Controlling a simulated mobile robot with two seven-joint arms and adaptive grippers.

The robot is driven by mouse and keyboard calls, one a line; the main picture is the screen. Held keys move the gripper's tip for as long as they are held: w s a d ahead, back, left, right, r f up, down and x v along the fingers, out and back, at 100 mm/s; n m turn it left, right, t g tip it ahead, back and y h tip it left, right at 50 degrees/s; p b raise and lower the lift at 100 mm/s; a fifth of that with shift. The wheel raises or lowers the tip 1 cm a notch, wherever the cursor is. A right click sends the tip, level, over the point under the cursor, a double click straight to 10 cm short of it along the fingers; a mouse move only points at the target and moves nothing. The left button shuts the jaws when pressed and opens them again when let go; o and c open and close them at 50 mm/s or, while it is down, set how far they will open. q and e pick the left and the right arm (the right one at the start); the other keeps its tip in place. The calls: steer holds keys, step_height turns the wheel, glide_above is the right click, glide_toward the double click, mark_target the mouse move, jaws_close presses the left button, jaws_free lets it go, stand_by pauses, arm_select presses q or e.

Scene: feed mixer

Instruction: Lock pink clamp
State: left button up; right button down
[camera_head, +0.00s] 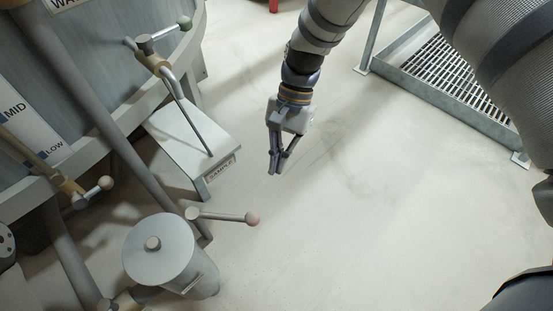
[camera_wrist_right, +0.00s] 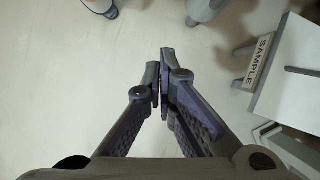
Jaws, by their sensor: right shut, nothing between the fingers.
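The pink clamp is a metal lever with a pink ball knob (camera_head: 253,218), at the lower centre of the head view. Its lever points right from a pivot by a sloping pipe, just above and right of a round lidded canister. My right gripper (camera_head: 274,172) hangs above the floor, up and slightly right of the pink knob and apart from it. The fingertips are together and empty, as the right wrist view (camera_wrist_right: 163,55) also shows. I cannot make out the pink clamp in the wrist view. My left gripper is not in view.
The mixer tank (camera_head: 110,50) fills the left side, with a green-ended clamp lever (camera_head: 168,32) and another lever (camera_head: 105,183). A small sample table (camera_head: 185,140) stands left of my right gripper. The canister (camera_head: 158,250) is at the lower left. Open floor lies right.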

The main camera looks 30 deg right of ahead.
steer(key=s+a+f+p, duration=0.1)
steer(key=s+a+f, duration=0.3)
steer(key=a, duration=0.1)
steer(key=shift+f, duration=0.3)
steer(key=shift+a, duration=0.1)
steer(key=shift+s, duration=0.15)
